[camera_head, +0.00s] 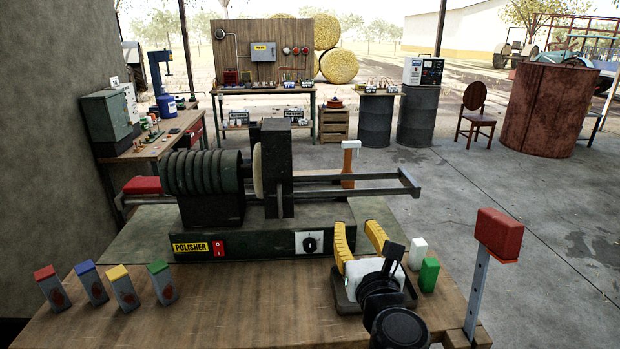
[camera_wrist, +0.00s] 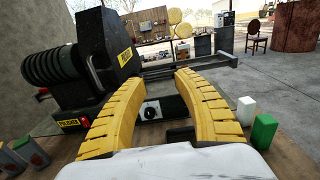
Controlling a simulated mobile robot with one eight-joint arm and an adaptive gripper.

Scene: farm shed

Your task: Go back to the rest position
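My gripper (camera_head: 360,242) has two curved yellow ridged fingers and hangs low over the right part of the wooden bench (camera_head: 240,310). In the wrist view my gripper (camera_wrist: 165,108) shows its fingers spread apart with nothing between them. The polisher (camera_head: 265,240) lies just beyond the fingers, with its dial (camera_head: 309,242) and red switch (camera_head: 217,247) on the front. In the wrist view the dial (camera_wrist: 150,111) shows through the gap between the fingers. My wrist hides part of the bench in the head view.
A white block (camera_head: 417,254) and a green block (camera_head: 429,275) stand right of my gripper. Several colour-topped blocks (camera_head: 123,288) stand at the bench's left. A red-topped post (camera_head: 499,236) rises at the right front corner. Open concrete floor (camera_head: 540,230) lies to the right.

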